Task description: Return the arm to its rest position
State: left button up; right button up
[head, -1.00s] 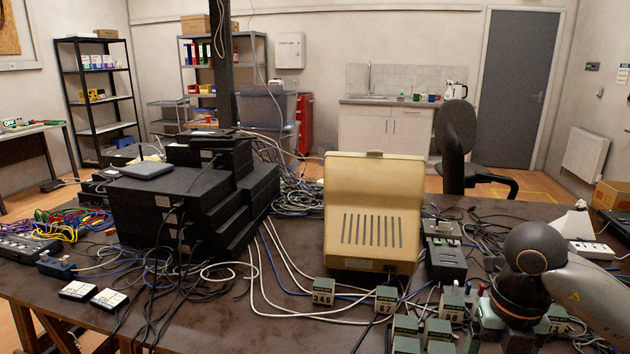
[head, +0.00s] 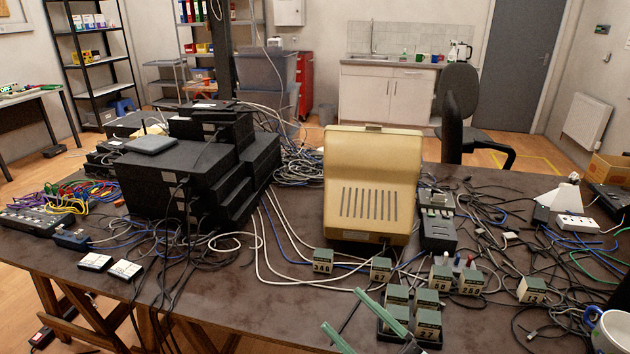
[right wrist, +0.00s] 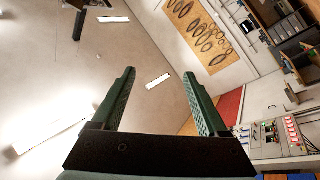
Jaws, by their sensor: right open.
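My right gripper (head: 341,308) shows at the bottom of the head view, right of centre. Its two green fingers point up and to the left, in front of the small numbered green blocks (head: 397,314) at the table's near side. In the right wrist view the fingers (right wrist: 158,75) stand wide apart with nothing between them, and the camera faces the wall and ceiling lights. The rest of my right arm is hidden below the frame. My left gripper is in neither view.
The brown table (head: 215,320) carries a beige case (head: 372,185), a stack of black boxes (head: 175,180), a black power unit (head: 438,235) and many loose cables. A white mug (head: 612,328) stands at the lower right corner.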

jog(key=d+f+m+t+h+p, duration=0.2)
jog(key=d+f+m+h, duration=0.4)
jog(key=f+m+h, duration=0.35)
jog(key=s+d+f+m+g+h, duration=0.2)
jog(key=s+f+g, duration=0.1)
jog(key=s+f, duration=0.3)
jog(key=s+d+f+m+g+h+p, duration=0.1)
jog(key=s+d+f+m+g+h, duration=0.1)
jog(key=s+f, duration=0.5)
notch_tip(320, 180, down, 3)
jog(key=shift+s+d+m+g, duration=0.25)
jog(key=shift+d+m+g, duration=0.15)
jog(key=shift+g, duration=0.6)
jog(key=shift+h, duration=0.25)
